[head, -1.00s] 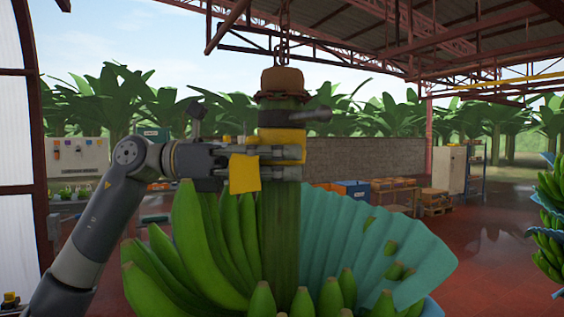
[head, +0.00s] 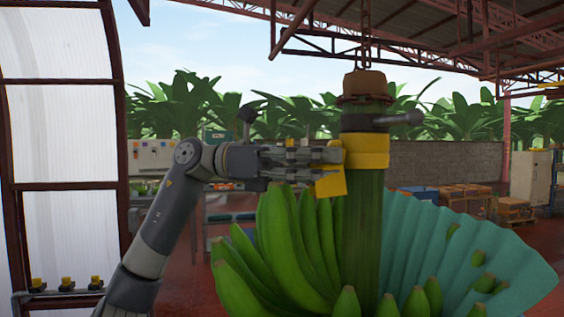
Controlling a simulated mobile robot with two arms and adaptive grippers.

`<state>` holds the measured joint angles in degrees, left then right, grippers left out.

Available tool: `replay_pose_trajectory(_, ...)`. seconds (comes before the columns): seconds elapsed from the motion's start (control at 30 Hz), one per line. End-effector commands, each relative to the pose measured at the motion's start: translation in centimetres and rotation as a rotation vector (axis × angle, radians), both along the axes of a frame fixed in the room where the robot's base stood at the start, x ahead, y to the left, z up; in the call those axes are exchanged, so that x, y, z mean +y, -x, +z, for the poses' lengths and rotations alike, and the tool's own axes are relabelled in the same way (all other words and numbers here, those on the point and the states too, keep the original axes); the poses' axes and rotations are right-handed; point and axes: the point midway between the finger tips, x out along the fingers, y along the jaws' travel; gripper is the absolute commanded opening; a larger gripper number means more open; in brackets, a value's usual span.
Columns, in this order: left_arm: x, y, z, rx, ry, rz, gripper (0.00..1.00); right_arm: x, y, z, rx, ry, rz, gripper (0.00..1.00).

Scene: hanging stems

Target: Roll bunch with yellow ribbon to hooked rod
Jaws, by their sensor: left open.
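The bunch hangs upright in the middle right of the head view. Its thick green stem (head: 362,225) carries green bananas (head: 290,245) and a pleated teal sheet (head: 470,250). A yellow ribbon (head: 367,152) is wrapped around the upper stem, with a loose tail (head: 330,183) at its left. My left gripper (head: 338,157) is open at the ribbon's left side, its fingers pointing right. I cannot tell whether the fingertips touch the ribbon. A dark band with a grey stub (head: 402,119) sits above the ribbon. I cannot make out a hooked rod. My right gripper is not in view.
A brown cap (head: 364,84) and a chain (head: 366,42) hold the stem from above. A rail with small yellow pieces (head: 66,283) is at the lower left. Crates (head: 465,192) and a pale cabinet (head: 532,177) stand behind on the right.

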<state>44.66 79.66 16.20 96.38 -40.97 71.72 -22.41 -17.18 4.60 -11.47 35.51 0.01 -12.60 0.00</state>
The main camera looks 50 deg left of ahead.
Motion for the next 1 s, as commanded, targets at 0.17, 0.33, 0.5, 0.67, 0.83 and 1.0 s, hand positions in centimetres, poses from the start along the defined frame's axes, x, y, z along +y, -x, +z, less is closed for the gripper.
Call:
replay_pose_trajectory(0.17, 2.6, 1.6, 0.1, -0.002, 0.007, 0.0, 0.67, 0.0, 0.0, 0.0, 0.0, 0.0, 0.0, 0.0)
replay_pose_trajectory(0.33, 5.1, 3.4, 0.0, -0.003, 0.006, 0.002, 0.67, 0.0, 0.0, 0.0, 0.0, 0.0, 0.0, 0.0)
replay_pose_trajectory(0.5, 6.4, 4.3, 0.0, -0.002, 0.003, 0.002, 0.67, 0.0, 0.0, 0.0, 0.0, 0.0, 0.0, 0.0)
replay_pose_trajectory(0.67, 6.7, 4.5, 0.0, -0.002, 0.002, 0.001, 0.67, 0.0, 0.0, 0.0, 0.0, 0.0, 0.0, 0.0)
replay_pose_trajectory(0.83, 6.7, 4.5, 0.0, -0.002, 0.002, 0.001, 0.67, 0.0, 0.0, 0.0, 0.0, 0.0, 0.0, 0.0)
replay_pose_trajectory(1.0, 6.8, 3.7, -0.1, 0.011, 0.046, 0.01, 0.67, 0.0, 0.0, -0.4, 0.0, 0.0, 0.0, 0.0)
